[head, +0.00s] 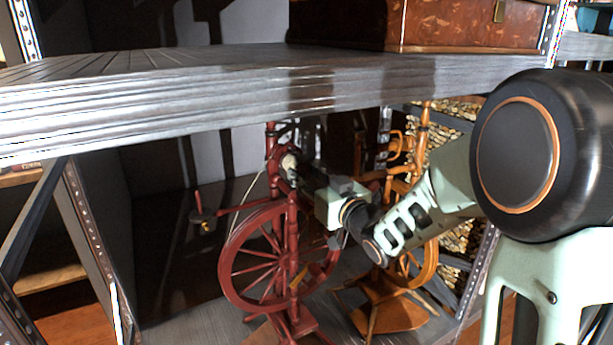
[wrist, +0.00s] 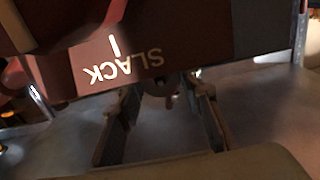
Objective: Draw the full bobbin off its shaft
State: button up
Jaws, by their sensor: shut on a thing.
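The red spinning wheel (head: 262,262) stands on the lower shelf in the head view, with its upright posts and flyer area near the top. A pale, rounded thing, which looks like the full bobbin (head: 289,164), sits up there at the end of my gripper (head: 306,176). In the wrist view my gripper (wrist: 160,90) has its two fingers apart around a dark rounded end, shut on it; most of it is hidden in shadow. The shaft cannot be made out. A reddish-brown board marked "SLACK" (wrist: 125,66) lies just beyond the fingers, its lettering upside down.
A grey plank shelf (head: 200,95) runs close above my arm, with a brown case (head: 465,25) on it. An orange-brown spinning wheel (head: 395,310) stands close on the right. Perforated metal posts (head: 88,240) frame the bay. Lower shelf space left of the red wheel is open.

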jog(key=shift+s+d, duration=0.1)
dwell(0.3)
jog(key=v, duration=1.2)
jog(key=shift+s, duration=0.15)
dwell(0.9)
jog(key=shift+d, duration=0.1)
